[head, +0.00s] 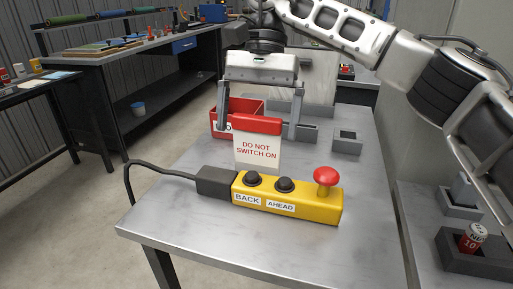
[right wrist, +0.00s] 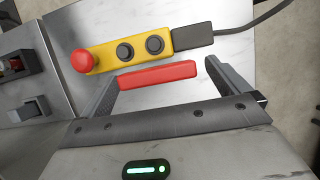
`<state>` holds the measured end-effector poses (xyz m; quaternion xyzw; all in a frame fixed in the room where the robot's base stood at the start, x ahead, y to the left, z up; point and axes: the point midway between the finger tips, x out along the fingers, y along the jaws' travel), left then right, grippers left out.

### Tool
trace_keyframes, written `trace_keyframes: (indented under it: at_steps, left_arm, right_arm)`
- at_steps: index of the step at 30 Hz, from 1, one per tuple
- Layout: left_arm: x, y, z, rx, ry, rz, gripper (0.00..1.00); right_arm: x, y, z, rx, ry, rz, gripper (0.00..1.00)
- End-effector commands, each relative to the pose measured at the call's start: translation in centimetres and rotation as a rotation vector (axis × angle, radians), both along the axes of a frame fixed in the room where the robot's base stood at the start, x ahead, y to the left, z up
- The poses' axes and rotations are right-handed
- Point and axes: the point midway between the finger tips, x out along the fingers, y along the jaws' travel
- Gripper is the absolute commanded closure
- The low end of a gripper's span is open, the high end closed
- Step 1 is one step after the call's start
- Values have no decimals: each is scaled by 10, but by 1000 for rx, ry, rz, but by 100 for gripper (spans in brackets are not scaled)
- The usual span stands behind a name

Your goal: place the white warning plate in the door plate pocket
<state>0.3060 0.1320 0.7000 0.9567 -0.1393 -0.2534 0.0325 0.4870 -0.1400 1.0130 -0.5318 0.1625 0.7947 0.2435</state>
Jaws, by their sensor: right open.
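The white warning plate (head: 259,152) has a red top edge and reads "DO NOT SWITCH ON". It is upright just behind the yellow control box (head: 300,205); what supports it is hidden. In the right wrist view only its red top edge (right wrist: 158,75) shows clearly. My right gripper (head: 255,132) comes from above, open, with a finger at each end of the red edge and gaps between. I cannot tell for sure which thing is the door plate pocket. My left gripper is not in view.
A red bin (head: 246,104) stands behind the plate. A small grey open holder (head: 348,147) is to its right. A can (head: 472,238) sits in a grey holder at the far right. The control box has a red mushroom button (head: 327,176) and a cable. The front tabletop is clear.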

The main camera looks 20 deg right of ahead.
Motion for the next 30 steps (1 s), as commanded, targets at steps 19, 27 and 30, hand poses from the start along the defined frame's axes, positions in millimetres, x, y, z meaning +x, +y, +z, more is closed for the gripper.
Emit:
trace_keyframes:
  at_steps: [19,27,30]
  left_arm:
    - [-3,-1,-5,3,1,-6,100]
    - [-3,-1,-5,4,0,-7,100]
    - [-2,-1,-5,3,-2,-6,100]
  right_arm:
    - [-16,7,-45,-1,2,-1,8]
    - [-16,8,-45,0,1,0,50]
    - [-16,7,-45,0,1,0,50]
